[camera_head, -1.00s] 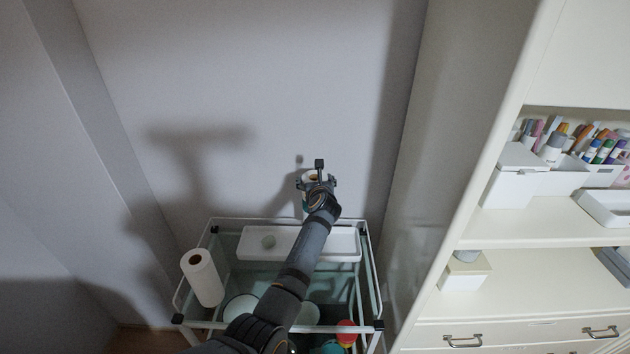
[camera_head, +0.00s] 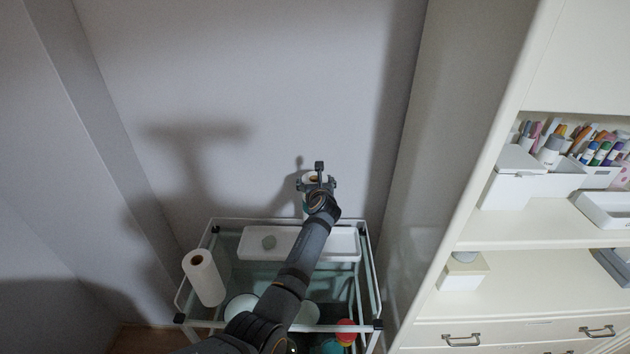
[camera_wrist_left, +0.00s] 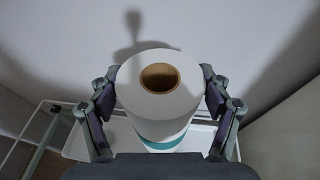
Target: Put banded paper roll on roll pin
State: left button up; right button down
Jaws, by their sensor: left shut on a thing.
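The banded paper roll is white with a brown core and a teal band; it shows in the wrist view (camera_wrist_left: 158,108) with its open top facing the camera. My left gripper (camera_wrist_left: 161,88) is shut on it, with a finger on each side. In the head view the left gripper (camera_head: 316,184) is beyond the cart's rear side, near the wall, and the roll is partly hidden behind it. I cannot make out a roll pin in either view. My right gripper is not in view.
A glass-shelved cart (camera_head: 225,325) with a white frame stands below my arm. It carries a plain paper roll (camera_head: 205,278) at the left, a white tray (camera_head: 340,243) at the back, and bowls at the front. A white cabinet (camera_head: 500,275) stands at the right.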

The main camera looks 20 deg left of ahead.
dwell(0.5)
pick_arm(q)
jog(key=shift+p, duration=0.3)
jog(key=shift+f+b, duration=5)
jog(key=shift+f, duration=1.55)
jog(key=o, duration=1.7)
jog(key=shift+r, duration=0.15)
notch_tip(320, 180, up, 10)
